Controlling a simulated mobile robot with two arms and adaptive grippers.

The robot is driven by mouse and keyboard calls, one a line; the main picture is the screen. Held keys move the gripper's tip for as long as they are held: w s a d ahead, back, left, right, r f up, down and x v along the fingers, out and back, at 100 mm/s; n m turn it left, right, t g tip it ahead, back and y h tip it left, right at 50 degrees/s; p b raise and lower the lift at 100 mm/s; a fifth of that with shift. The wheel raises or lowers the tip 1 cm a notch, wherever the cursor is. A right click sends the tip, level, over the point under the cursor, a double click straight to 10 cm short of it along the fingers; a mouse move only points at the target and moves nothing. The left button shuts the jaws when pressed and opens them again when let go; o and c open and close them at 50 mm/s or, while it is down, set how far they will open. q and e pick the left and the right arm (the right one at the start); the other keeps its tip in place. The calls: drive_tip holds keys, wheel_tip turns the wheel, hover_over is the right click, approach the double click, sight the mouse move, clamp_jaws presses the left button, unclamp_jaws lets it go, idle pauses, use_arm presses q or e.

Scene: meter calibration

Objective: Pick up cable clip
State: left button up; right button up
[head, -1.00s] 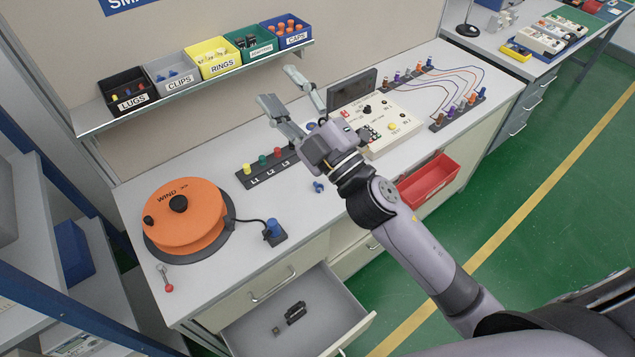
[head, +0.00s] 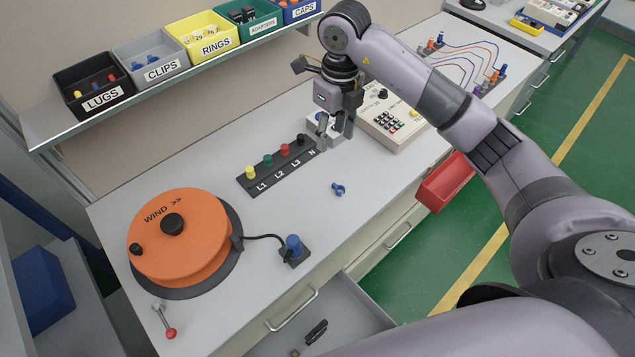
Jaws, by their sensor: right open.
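A small blue cable clip (head: 338,188) lies on the grey bench top, in front of the terminal strip. My right gripper (head: 335,143) hangs above the bench, behind and above the clip, with its fingers pointing down. It is open and nothing shows between its fingers. It does not touch the clip. More blue clips (head: 152,60) lie in the grey bin marked CLIPS (head: 162,72) on the shelf. My left gripper is not in view.
The terminal strip (head: 262,182) with coloured posts stands left of my right gripper. The orange cable reel (head: 180,240) and a blue plug (head: 293,245) are at the left. The meter panel (head: 400,128) is partly behind my right arm. An open drawer (head: 350,310) juts out below; a red bin (head: 445,182) hangs at the front.

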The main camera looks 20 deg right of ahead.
drive_tip(key=p, duration=0.2)
hover_over(335, 185)
wheel_tip(335, 185, down, 10)
drive_tip(key=shift+f, duration=0.9)
drive_tip(key=shift+f+p, duration=0.2)
drive_tip(key=shift+p, duration=0.15)
wheel_tip(335, 185, down, 4)
drive_tip(key=shift+f+p, duration=0.25)
drive_tip(key=shift+p, duration=0.55)
drive_tip(key=shift+f, duration=0.2)
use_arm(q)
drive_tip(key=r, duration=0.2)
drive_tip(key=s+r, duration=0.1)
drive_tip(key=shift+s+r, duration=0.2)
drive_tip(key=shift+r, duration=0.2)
use_arm(e)
drive_tip(key=shift+c, duration=0.5)
